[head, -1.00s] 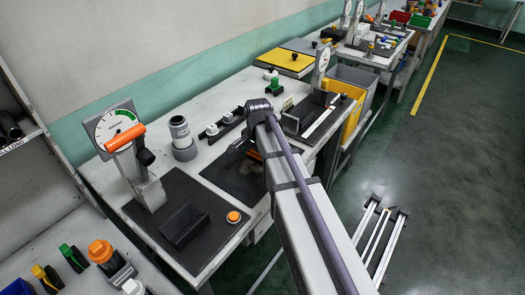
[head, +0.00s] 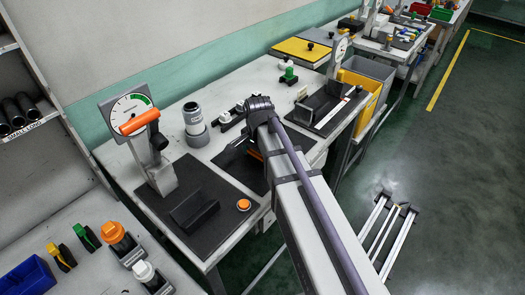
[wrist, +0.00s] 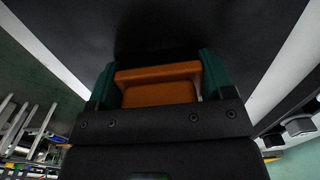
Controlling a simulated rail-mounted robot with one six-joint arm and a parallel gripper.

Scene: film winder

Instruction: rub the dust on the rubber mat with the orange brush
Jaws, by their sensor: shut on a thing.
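My gripper (wrist: 158,76) is shut on the orange brush (wrist: 160,92), which sits between its two green fingers in the wrist view. A small piece of orange (head: 256,154) also shows beside my arm in the head view. The black rubber mat (wrist: 160,25) fills the upper middle of the wrist view, beyond the brush. In the head view the mat (head: 250,174) lies on the bench under my gripper, partly hidden by my arm. I cannot make out the dust, nor whether the brush touches the mat.
Left of the mat stand a dial gauge (head: 129,110) with an orange handle, a black tray (head: 194,210) and an orange button (head: 243,205). A grey cylinder (head: 194,121) stands behind. Another black tray (head: 318,108) is at right.

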